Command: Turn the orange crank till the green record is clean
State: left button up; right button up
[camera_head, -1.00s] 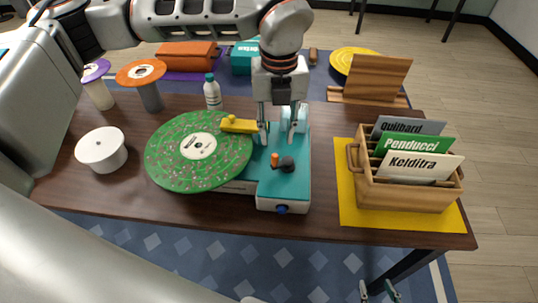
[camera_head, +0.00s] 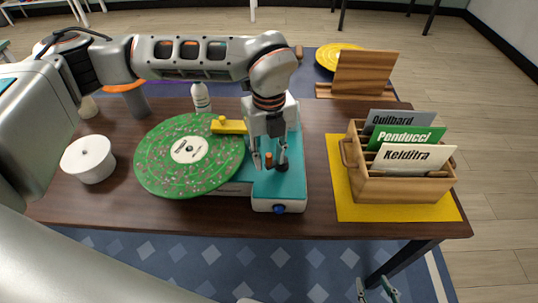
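The green record (camera_head: 180,160), with pale and reddish specks over it, lies on the cleaning machine (camera_head: 278,190), which has a teal top. A yellow arm (camera_head: 229,126) reaches over the record's right edge. The orange crank knob (camera_head: 268,157) stands on the teal top beside a dark hub (camera_head: 282,168). My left gripper (camera_head: 269,162) points down over the crank, its fingers apart on either side of the knob; I cannot tell whether they touch it. My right gripper (camera_head: 375,291) is open and empty at the bottom edge, below the table.
A white round tub (camera_head: 88,158) stands left of the record, and a white bottle (camera_head: 201,97) behind it. A wooden crate of record sleeves (camera_head: 403,186) sits on a yellow mat (camera_head: 345,204) at right. A wooden stand (camera_head: 362,75) is behind. The table's front strip is clear.

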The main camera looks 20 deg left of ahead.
pick_arm(q)
grip_shut()
pick_arm(e)
jog(key=shift+a+r, duration=0.1)
jog(key=shift+r, duration=0.05)
jog(key=shift+w, duration=0.1)
